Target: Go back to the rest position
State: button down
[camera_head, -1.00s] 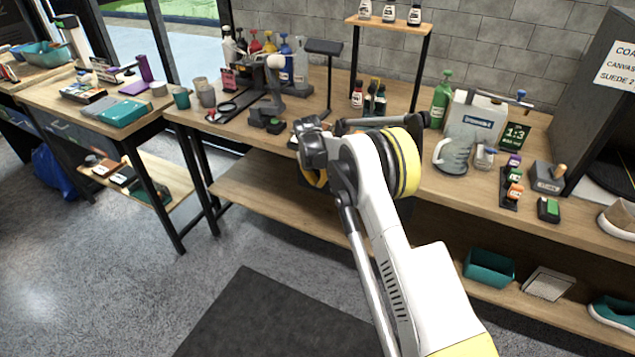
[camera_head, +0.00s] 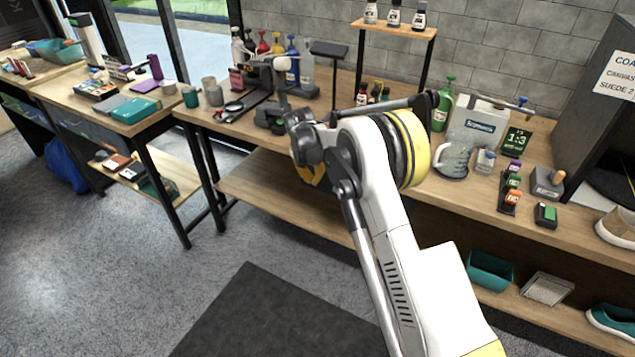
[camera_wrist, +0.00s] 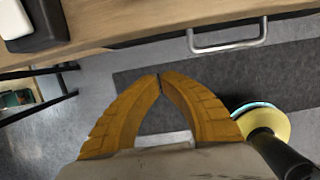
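My gripper (camera_head: 316,184) is partly hidden behind my own wrist in the head view, in front of the workbench edge. In the wrist view its two orange fingers (camera_wrist: 160,78) meet at the tips with nothing between them. They point over the grey floor and a dark mat (camera_wrist: 205,68), apart from the bench edge. My arm reaches up from the lower right in the head view.
The workbench (camera_head: 470,200) holds bottles, a clear jug (camera_head: 453,160), a white canister (camera_head: 477,124) and a brush (camera_head: 547,180). A teal bin (camera_head: 490,270) sits on the lower shelf. A metal handle (camera_wrist: 228,46) sticks out from the bench front. The floor mat (camera_head: 270,310) is clear.

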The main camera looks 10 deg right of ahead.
jog(key=p+v, duration=0.1)
jog(key=v, duration=0.3)
jog(key=shift+r, duration=0.2)
